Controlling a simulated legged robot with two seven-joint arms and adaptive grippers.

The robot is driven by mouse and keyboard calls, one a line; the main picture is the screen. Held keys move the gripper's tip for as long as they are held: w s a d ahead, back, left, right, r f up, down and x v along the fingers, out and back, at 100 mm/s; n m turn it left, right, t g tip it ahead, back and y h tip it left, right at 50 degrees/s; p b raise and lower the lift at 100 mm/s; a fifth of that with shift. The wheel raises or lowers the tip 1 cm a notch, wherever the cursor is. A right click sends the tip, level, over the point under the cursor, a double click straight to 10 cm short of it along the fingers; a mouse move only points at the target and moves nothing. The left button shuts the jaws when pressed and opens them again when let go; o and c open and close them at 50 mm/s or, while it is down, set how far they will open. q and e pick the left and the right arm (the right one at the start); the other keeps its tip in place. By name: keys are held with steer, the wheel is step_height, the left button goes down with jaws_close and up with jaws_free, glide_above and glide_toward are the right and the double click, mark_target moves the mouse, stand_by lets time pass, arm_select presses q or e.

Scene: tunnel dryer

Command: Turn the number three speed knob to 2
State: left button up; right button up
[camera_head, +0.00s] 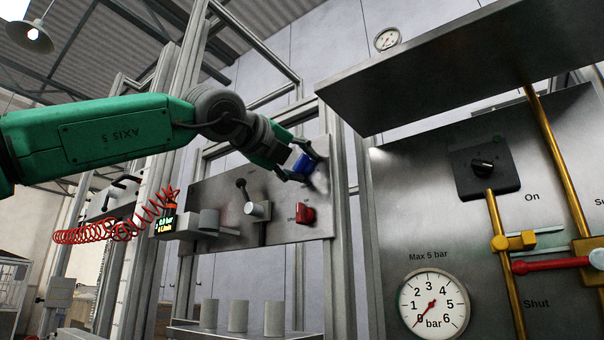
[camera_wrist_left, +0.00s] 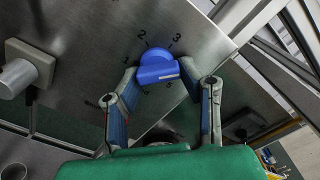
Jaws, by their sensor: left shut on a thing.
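A blue knob (camera_head: 304,161) with a bar handle is on a steel panel (camera_head: 225,200). It also shows in the left wrist view (camera_wrist_left: 154,66), with the printed numerals 1, 2 and 3 around it. Its bar lies nearly level there, with a pale mark near its right end. My left gripper (camera_head: 298,164) is shut on this knob, one finger on each side in the left wrist view (camera_wrist_left: 170,80). No label naming it number three is readable. My right gripper is not in view.
A red knob (camera_head: 305,214) sits below the blue one. A lever (camera_head: 246,190) with a block is to its left. A black knob (camera_head: 483,164), brass pipes (camera_head: 505,260) and a gauge (camera_head: 433,304) are at right. A steel shelf (camera_head: 440,70) juts out above.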

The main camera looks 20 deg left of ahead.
arm_select(q)
steer(key=n+b, duration=0.2)
steer(key=n, duration=0.3)
steer(key=shift+a+r+n, duration=0.1)
steer(key=shift+r+n, duration=0.05)
steer(key=shift+n, duration=0.15)
steer(key=n+b, duration=0.2)
steer(key=n, duration=0.2)
steer(key=shift+r, duration=0.1)
steer(key=n+b, duration=0.2)
steer(key=n, duration=0.3)
steer(key=shift+w+n, duration=0.1)
steer(key=shift+n, duration=0.3)
steer(key=shift+w+n+b, duration=0.1)
steer(key=shift+n+b, duration=0.65)
steer(key=shift+n, duration=1.55)
steer(key=o, duration=1.2)
steer(key=shift+c, duration=0.2)
steer(key=shift+a, duration=0.1)
